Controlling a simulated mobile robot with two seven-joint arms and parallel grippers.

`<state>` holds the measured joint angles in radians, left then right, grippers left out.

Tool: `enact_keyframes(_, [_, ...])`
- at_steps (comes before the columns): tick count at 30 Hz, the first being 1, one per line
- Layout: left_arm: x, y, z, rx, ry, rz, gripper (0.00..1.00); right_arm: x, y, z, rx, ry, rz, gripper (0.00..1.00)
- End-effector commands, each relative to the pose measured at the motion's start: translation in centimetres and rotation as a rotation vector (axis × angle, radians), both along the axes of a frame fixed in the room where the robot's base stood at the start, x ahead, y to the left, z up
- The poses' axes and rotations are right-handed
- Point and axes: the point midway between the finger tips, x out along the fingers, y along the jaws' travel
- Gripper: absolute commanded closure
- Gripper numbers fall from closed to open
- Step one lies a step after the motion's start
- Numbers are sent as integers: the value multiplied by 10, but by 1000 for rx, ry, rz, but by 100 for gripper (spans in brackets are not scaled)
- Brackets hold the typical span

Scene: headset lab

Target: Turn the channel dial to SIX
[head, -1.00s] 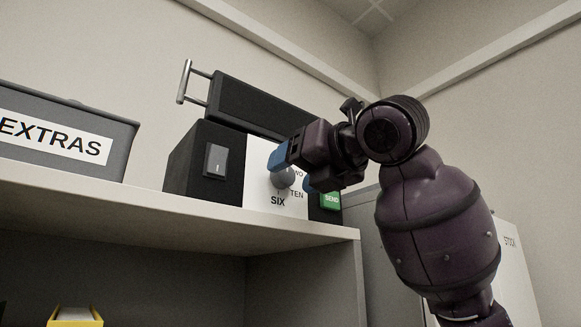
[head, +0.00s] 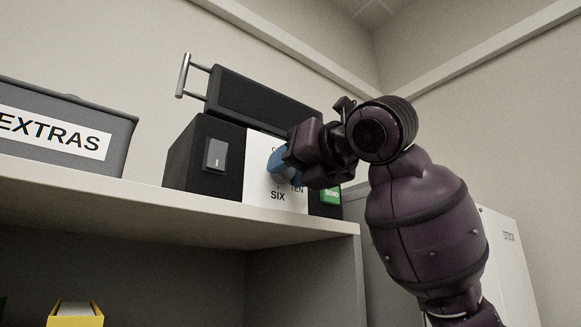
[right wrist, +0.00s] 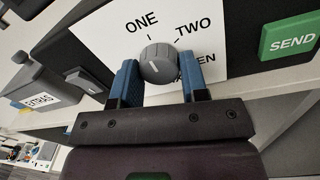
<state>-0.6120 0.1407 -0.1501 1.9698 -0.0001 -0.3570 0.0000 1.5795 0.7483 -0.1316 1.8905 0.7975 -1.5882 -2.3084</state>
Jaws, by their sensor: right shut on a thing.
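The grey channel dial (right wrist: 158,62) sits on the white panel (right wrist: 108,28) of a black device. A short pale mark shows on the dial's face, tilted towards the panel's left side. My right gripper (right wrist: 158,80) has one blue finger on each side of the dial and is shut on it. In the head view my right gripper (head: 279,163) covers most of the dial, and the word SIX (head: 278,196) reads below it. My left gripper is not in view.
The black device (head: 205,165) stands on a shelf (head: 200,215) with a rocker switch (head: 215,155) on its side and a green SEND button (head: 331,195) to the right. A grey EXTRAS bin (head: 125,140) is at the left. A yellow item (head: 75,320) lies below.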

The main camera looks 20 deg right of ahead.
Motion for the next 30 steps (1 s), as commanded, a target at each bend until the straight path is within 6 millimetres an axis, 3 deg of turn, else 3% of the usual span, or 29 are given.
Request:
enact_keyframes(11, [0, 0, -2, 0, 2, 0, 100, 0, 0, 0, 152, 55, -2, 83])
enact_keyframes(30, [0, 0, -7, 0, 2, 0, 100, -1, 1, -1, 711, 258, -2, 83])
